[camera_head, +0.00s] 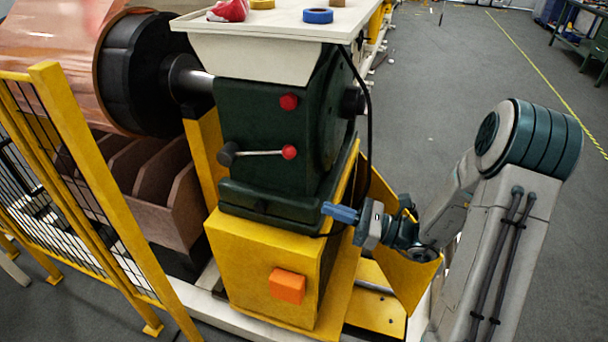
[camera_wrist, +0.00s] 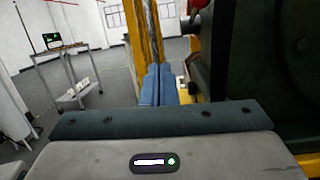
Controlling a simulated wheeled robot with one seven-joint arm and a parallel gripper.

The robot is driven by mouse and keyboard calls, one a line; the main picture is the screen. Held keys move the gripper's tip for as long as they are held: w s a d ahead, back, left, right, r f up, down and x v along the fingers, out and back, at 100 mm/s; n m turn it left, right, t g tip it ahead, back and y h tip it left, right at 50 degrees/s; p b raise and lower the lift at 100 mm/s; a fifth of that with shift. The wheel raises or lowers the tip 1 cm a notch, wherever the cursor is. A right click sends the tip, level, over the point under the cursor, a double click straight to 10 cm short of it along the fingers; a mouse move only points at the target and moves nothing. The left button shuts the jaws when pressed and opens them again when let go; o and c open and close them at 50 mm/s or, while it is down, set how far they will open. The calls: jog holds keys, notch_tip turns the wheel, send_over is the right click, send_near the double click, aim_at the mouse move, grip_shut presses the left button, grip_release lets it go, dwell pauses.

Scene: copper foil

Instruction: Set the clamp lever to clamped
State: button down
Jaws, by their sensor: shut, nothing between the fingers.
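The clamp lever (camera_head: 258,153) is on the front face of a dark green machine housing (camera_head: 240,115). It is a metal rod, roughly horizontal, with a dark hub at its left end and a red ball knob (camera_head: 289,152) at its right end. My gripper (camera_head: 327,209) is below and to the right of the lever, apart from it, beside the lower right edge of the housing. Its blue fingers are closed together and empty; they also show in the wrist view (camera_wrist: 160,85). The lever rod is not clearly seen in the wrist view.
A second red knob (camera_head: 289,101) sits above the lever. A yellow base (camera_head: 260,260) with an orange box (camera_head: 288,286) stands under the housing. A beige tray (camera_head: 262,60) holding tape rolls is on top. A yellow mesh fence (camera_head: 95,190) and copper roll (camera_head: 50,50) are left.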

jog(key=w+d+m+t, duration=0.1)
jog(key=d+f+m+t, duration=0.1)
jog(key=w+d+m+t, duration=0.1)
jog(key=t, duration=0.1)
jog(key=shift+w+f+m, duration=0.3)
jog(key=shift+w, duration=0.05)
jog(key=d+r+p+x, duration=0.1)
jog(key=r+x, duration=0.1)
jog(key=x, duration=1.1)
jog(key=shift+r, duration=0.2)
